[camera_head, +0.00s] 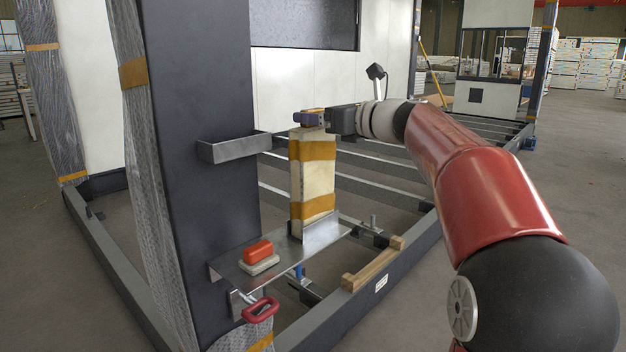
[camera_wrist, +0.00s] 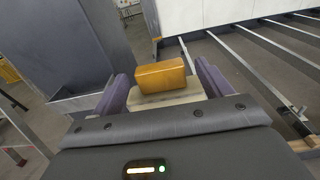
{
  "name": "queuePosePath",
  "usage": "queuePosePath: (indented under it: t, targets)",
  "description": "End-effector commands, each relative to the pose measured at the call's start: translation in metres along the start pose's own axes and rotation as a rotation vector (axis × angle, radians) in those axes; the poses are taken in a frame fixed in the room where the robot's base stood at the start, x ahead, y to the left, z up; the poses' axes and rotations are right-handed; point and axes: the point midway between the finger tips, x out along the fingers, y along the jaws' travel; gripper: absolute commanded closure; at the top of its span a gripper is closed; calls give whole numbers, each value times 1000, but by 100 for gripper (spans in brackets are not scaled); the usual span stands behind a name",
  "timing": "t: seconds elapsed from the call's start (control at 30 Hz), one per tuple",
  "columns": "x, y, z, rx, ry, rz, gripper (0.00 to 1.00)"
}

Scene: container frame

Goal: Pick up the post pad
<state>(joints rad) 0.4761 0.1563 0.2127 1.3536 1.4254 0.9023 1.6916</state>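The post pad (camera_head: 313,178) is a tall, off-white block with two yellow-orange bands. In the head view it stands upright on a metal shelf (camera_head: 330,233) fixed to the dark post (camera_head: 200,100). My gripper (camera_head: 311,117) is at the pad's top end, reaching in from the right. In the wrist view the pad's orange and pale end (camera_wrist: 162,76) lies between the purple fingers of my gripper (camera_wrist: 163,78), one on each side. The fingers sit very close to the pad's sides. I cannot tell whether they press on it.
An orange-and-white block (camera_head: 258,255) lies on the shelf's left end. A red-handled clamp (camera_head: 261,309) is below it. An empty metal bracket (camera_head: 233,148) juts from the post left of the pad. Frame rails (camera_head: 375,185) run behind, and a wooden piece (camera_head: 372,265) lies on the front beam.

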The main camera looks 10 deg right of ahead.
Motion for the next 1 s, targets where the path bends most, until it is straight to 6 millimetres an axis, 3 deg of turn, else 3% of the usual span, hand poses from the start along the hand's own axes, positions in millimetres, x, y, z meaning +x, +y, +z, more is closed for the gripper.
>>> queuePosePath:
  t: [0.07,0.43,0.77,1.0]
  targets:
    - [0,0,0,0,0,0,33]
    - [0,0,0,-1,0,0,82]
    - [-1,0,4,-1,0,0,82]
    - [-2,0,33,-4,-1,1,82]
